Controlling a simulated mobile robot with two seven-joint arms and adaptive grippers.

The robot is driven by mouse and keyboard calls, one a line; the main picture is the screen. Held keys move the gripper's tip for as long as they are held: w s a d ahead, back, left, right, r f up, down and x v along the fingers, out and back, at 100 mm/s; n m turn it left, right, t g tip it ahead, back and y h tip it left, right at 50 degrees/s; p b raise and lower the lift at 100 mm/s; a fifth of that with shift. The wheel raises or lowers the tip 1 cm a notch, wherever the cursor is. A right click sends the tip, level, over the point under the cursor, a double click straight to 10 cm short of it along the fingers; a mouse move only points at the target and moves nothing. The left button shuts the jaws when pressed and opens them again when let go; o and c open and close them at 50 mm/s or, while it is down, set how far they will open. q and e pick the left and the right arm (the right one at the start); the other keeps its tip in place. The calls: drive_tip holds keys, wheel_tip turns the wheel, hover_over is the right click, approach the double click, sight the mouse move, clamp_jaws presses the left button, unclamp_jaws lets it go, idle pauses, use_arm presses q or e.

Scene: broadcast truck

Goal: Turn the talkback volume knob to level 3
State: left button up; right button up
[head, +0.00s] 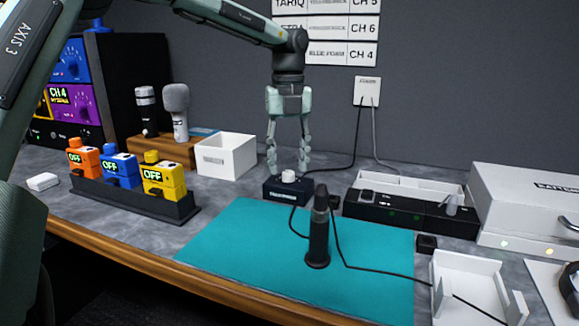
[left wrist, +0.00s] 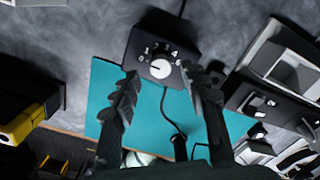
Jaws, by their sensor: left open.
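The talkback box (head: 291,193) is a small dark box at the back edge of the teal mat, with a white round knob (head: 289,176) on top. In the left wrist view the knob (left wrist: 160,68) has a dark pointer line, and small white marks sit around it on the box (left wrist: 138,46); I cannot read the level. My left gripper (head: 288,166) points down over the box, open and empty. Its two fingers (left wrist: 161,78) stand on either side of the knob, apart from it as far as I can tell. My right gripper is not in view.
A microphone (head: 318,232) stands upright on the teal mat (head: 235,245), its cable trailing right. A white bin (head: 226,157) and a rack of orange, blue and yellow packs (head: 135,200) are left. A long black unit (head: 408,209) stands close right of the box.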

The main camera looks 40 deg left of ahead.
use_arm(q)
wheel_tip(320, 180, down, 2)
drive_tip(key=shift+w, duration=0.1)
drive_tip(key=shift+c, duration=0.3)
clamp_jaws()
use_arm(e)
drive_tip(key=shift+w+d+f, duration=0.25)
